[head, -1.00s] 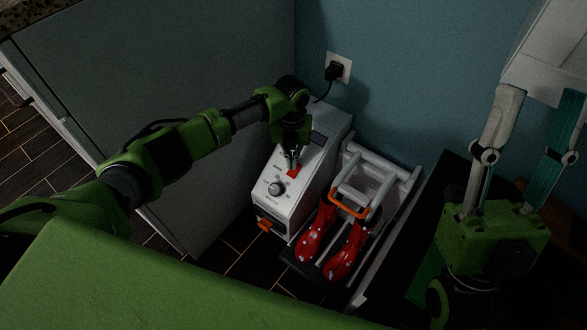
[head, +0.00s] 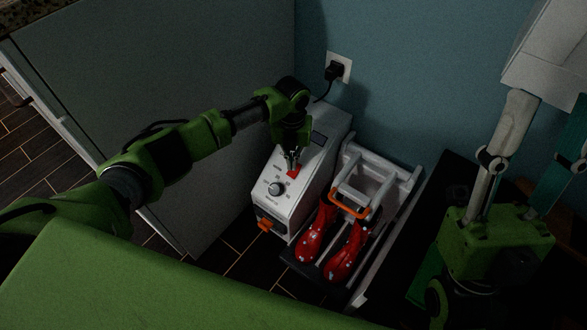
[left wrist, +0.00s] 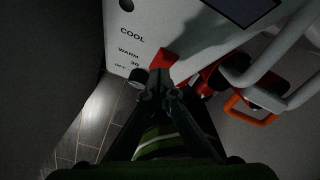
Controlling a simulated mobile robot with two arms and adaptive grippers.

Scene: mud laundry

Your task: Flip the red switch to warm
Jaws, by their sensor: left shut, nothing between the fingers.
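The red switch (head: 293,173) is on the sloped top panel of a white machine (head: 313,165). In the left wrist view the red switch (left wrist: 164,61) stands close to printed labels reading COOL and WARM. My left gripper (head: 290,158) points down at the panel, shut and empty. In the left wrist view its fingertips (left wrist: 154,88) are right by the switch; whether they touch it I cannot tell. The gripper partly covers the switch, and its setting is unclear. My right gripper is not in view.
A round knob (head: 276,188) is on the panel near the switch. A grey cabinet side (head: 200,80) is behind my left arm. A plug sits in a wall outlet (head: 346,62).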

